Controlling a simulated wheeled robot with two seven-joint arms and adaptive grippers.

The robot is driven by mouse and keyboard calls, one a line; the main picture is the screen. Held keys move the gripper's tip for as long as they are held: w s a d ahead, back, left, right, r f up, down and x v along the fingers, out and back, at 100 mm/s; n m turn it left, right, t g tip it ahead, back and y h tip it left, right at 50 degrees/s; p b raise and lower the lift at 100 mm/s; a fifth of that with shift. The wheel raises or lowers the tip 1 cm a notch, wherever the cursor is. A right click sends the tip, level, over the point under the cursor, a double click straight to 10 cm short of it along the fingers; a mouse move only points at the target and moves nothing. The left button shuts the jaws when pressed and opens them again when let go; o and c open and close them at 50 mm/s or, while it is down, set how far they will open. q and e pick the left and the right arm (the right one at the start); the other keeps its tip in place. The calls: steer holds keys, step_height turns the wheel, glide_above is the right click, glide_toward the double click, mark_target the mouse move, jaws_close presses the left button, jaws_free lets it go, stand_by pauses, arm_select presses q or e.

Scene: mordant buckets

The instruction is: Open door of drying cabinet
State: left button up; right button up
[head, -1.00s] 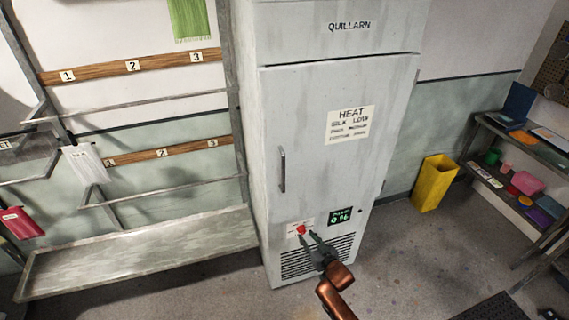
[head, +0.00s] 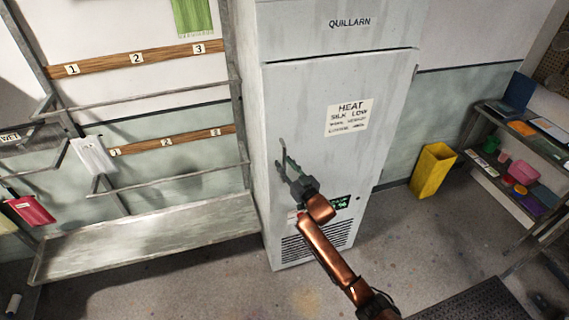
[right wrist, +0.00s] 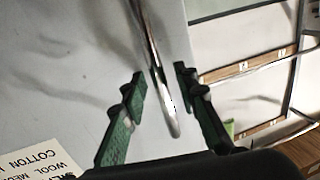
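The drying cabinet (head: 325,85) is tall and grey-white, marked QUILLARN, and its door (head: 375,100) is shut. The door's upright metal handle (head: 282,150) is on the left side of the door; in the head view my right gripper partly covers it. My right gripper (head: 285,165) is at the handle with its fingers apart. In the right wrist view the handle (right wrist: 155,70) runs between the two open green fingers (right wrist: 158,90), with a gap visible on each side. My left gripper is not in view.
A metal drying rack (head: 150,235) with numbered wooden rails stands left of the cabinet. A yellow bin (head: 432,172) and a shelf with coloured tubs (head: 522,172) are on the right. A dark floor mat (head: 470,305) lies at the lower right. Floor before the cabinet is clear.

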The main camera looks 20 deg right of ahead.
steer(key=shift+w+a, duration=0.1)
steer(key=shift+w, duration=0.3)
steer(key=shift+c, duration=0.3)
jaws_close()
